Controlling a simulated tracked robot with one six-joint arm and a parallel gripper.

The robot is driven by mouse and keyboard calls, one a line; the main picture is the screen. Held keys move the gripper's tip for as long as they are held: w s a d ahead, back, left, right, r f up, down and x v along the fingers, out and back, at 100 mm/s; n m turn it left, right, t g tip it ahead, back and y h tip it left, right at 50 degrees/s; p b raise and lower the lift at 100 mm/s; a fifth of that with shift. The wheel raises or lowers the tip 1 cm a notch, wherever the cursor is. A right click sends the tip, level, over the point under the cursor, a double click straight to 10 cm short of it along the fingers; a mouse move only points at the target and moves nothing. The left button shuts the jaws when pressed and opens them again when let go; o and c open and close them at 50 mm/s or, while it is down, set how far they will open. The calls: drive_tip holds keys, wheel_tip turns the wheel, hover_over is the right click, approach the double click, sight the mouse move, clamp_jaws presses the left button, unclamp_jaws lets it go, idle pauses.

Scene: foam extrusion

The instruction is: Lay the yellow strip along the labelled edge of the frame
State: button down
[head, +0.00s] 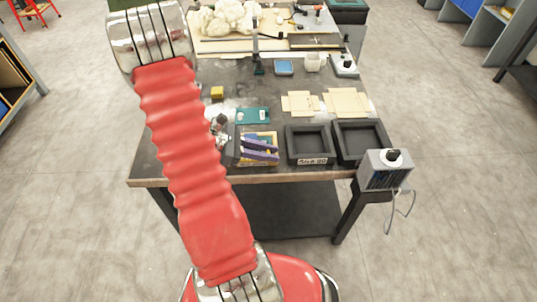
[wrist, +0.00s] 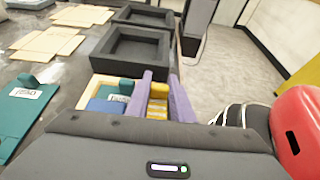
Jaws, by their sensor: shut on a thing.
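My gripper (head: 260,148) has two purple fingers and sits at the front of the table, left of the black frames; it also shows in the wrist view (wrist: 158,88). It is shut on a yellow piece, apparently the yellow strip (wrist: 158,91), mostly hidden between the fingers. A black square frame (head: 292,148) with a white written label (head: 311,161) on its front edge lies just right of the gripper. That frame shows beyond the fingers in the wrist view (wrist: 120,65), where its label is not visible. The gripper is apart from the frame.
A shallow tray (wrist: 88,99) with a blue labelled piece (wrist: 108,104) lies under the gripper. A second black frame (head: 345,153) is at the right, near a grey box (head: 385,170) on the table corner. Beige cardboard pieces (head: 345,101), a teal plate (head: 252,115) and a yellow block (head: 217,92) lie behind.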

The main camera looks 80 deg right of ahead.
drive_tip(key=shift+f, duration=0.1)
drive_tip(key=c, duration=1.5)
unclamp_jaws()
drive_tip(key=shift+w+r, duration=0.1)
drive_tip(key=shift+r, duration=3.45)
